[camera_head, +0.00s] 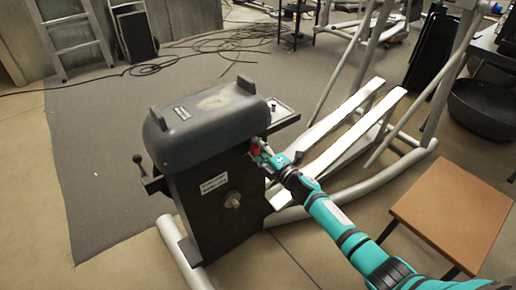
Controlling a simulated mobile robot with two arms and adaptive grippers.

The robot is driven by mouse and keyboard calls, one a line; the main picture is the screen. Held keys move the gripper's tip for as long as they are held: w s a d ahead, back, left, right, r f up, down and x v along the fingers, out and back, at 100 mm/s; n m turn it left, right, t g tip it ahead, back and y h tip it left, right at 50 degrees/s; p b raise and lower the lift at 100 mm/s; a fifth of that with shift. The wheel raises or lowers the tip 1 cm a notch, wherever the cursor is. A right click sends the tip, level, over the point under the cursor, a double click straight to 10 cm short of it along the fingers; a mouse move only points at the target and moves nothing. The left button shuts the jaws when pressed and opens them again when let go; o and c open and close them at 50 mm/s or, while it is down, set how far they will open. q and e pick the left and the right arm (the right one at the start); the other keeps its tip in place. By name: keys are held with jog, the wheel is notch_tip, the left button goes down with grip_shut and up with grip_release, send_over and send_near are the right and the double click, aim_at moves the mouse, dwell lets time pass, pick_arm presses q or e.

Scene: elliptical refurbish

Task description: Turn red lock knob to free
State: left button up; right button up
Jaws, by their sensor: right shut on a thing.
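The elliptical machine's dark housing (210,205) stands upright in the middle of the view, with a grey rounded cover on top. A small red knob (256,149) shows on the right side of the housing, just below the cover. My right gripper (261,153) is at the red knob and shut on it, partly hiding it. The teal right arm reaches in from the lower right. The knob's exact turn position is too small to tell. My left gripper is not in view.
A brown-topped stool (452,214) stands at the right, near my right arm. The machine's pale foot rails (335,145) and grey tube frame extend behind the gripper. A black round bin (484,108) is at the far right. Cables (165,62) lie on the floor behind. The grey mat (95,150) at left is clear.

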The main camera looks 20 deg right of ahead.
jog(key=o, duration=1.2)
